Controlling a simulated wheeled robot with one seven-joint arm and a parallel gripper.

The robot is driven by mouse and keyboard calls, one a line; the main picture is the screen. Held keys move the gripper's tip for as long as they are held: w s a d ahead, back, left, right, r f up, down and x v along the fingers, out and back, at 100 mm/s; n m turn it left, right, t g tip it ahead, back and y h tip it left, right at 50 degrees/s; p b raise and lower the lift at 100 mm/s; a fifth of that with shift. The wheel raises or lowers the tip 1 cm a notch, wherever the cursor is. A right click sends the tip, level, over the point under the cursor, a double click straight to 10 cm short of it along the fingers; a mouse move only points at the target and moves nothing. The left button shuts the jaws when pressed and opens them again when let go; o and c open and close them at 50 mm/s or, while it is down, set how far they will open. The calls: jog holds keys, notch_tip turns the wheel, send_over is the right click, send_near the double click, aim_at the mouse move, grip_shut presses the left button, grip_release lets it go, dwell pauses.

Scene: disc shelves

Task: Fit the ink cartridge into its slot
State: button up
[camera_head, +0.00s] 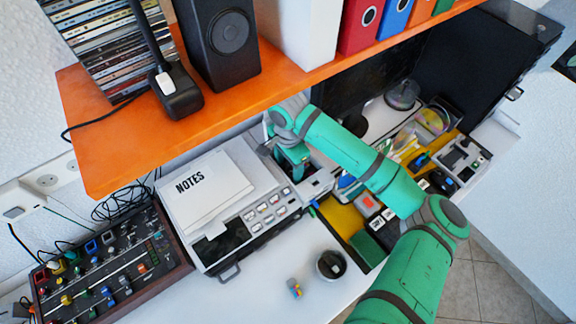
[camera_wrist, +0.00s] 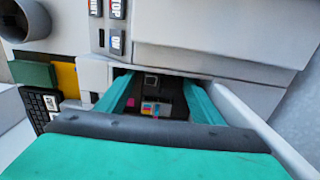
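The printer (camera_head: 262,212) is a white and grey machine under the shelf, with a NOTES pad on its top. My gripper (camera_head: 293,158) is pointed down at the opening at its right end. In the wrist view my gripper (camera_wrist: 158,88) has its two green fingers well apart, reaching into a dark recess. Between them is a dark surface with a small coloured label (camera_wrist: 153,108); I cannot tell whether this is a held ink cartridge or the slot's inside. A small grey, blue and orange block (camera_head: 295,288) lies on the desk; I cannot tell what it is.
The orange shelf (camera_head: 120,150) hangs above, close to my arm. A mixer (camera_head: 105,265) stands at the left, a dark round cup (camera_head: 331,264) at the front. Trays of small parts and discs fill the desk to the right. The front desk is mostly free.

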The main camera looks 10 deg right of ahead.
aim_at(288, 166)
jog(key=shift+w+r, duration=0.1)
dwell(0.4)
jog(key=shift+r, duration=0.35)
notch_tip(288, 166, up, 6)
jog(key=shift+r, duration=0.3)
